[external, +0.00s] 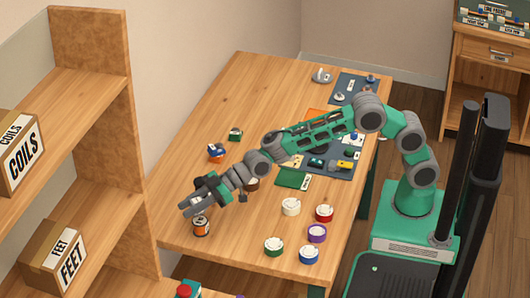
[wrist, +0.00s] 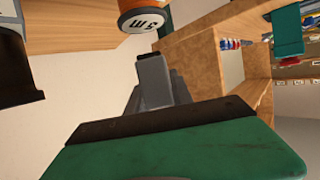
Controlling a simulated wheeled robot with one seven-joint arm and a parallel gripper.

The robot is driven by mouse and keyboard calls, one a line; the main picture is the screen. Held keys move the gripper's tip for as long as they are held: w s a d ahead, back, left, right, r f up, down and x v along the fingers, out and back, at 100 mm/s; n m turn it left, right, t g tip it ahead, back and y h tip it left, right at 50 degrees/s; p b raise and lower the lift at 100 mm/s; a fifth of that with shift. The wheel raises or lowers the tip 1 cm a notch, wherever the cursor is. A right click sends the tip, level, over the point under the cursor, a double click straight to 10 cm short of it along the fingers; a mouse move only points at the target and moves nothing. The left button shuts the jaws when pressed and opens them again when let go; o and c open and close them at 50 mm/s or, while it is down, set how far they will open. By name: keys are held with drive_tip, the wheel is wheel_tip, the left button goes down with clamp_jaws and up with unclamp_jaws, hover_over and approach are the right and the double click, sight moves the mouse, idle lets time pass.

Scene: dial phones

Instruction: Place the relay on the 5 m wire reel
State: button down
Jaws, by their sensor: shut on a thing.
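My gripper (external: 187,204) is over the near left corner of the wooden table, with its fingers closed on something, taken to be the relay. The relay is mostly hidden by the fingers and I cannot make out its shape. The 5 m wire reel (external: 201,228), orange with dark and white parts, stands on the table just below and beside the fingertips. In the wrist view the reel (wrist: 143,18) shows its white "5 M" label at the top edge, beyond a grey finger (wrist: 154,82). I cannot tell whether gripper and reel touch.
White, red, purple, green and blue round pieces (external: 309,254) stand to the right on the table (external: 225,253). Small parts and dark mats (external: 340,168) lie farther back. A wooden shelf (external: 100,165) with labelled boxes stands close on the left.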

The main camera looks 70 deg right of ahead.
drive_tip(key=shift+f, duration=1.4)
drive_tip(key=shift+f, duration=0.15)
drive_tip(key=c, duration=1.1)
unclamp_jaws()
drive_tip(key=shift+s+d+r, duration=0.1)
drive_tip(key=shift+d+r, duration=0.05)
drive_tip(key=shift+r, duration=0.05)
drive_tip(key=v, duration=1.1)
drive_tip(key=shift+s+d, duration=0.25)
drive_tip(key=shift+s, duration=0.05)
